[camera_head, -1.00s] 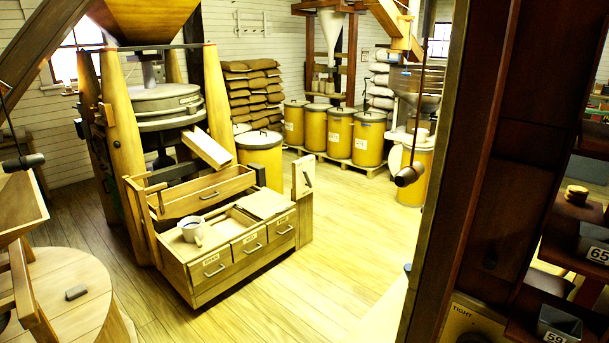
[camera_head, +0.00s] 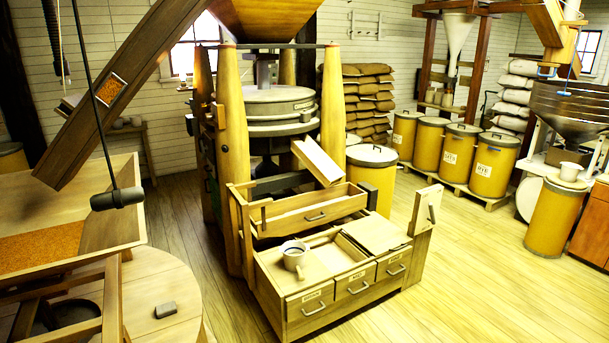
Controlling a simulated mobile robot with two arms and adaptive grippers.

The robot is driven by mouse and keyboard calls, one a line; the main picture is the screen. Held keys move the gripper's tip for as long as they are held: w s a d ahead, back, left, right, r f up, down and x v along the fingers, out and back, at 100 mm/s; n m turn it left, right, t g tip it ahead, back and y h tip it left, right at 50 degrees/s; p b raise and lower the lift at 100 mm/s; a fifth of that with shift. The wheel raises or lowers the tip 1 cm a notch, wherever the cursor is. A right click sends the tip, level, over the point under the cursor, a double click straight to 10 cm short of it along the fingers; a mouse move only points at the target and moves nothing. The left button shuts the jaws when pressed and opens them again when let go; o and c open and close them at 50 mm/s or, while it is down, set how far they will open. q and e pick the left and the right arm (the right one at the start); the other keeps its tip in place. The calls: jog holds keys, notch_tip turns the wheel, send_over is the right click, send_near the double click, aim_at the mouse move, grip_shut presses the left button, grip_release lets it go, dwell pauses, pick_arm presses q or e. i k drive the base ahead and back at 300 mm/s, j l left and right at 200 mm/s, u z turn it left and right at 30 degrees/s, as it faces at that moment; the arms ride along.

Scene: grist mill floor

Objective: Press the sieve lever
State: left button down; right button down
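A wooden sifter chest (camera_head: 290,312) with labelled drawers stands in front of the millstone stand. An open tray (camera_head: 310,212) sits above it, with a slanted wooden chute (camera_head: 318,160) over the tray. Neither of my grippers is in view.
A dark handle (camera_head: 117,198) hangs on a cord at left, before a grain bin (camera_head: 120,236). A round wooden table (camera_head: 170,285) is below. Yellow drums (camera_head: 450,150) line the back. The floor (camera_head: 480,260) at right is clear.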

aim_at(432, 219)
jog(key=i+l+z, duration=0.1)
jog(key=i+z, duration=0.25)
jog(key=i, duration=0.15)
jog(key=i+j+z, duration=0.1)
jog(key=i+z, duration=0.3)
jog(key=i, duration=0.15)
jog(key=i+j+z, duration=0.2)
jog(key=i+z, duration=0.15)
jog(key=i, duration=0.15)
jog(key=i+z, duration=0.25)
jog(key=i, duration=0.25)
jog(key=i+z, duration=0.2)
jog(key=i, duration=0.3)
jog(key=i+j+z, duration=0.25)
jog(key=i, duration=0.25)
jog(key=i+j+z, duration=0.25)
jog(key=i, duration=0.2)
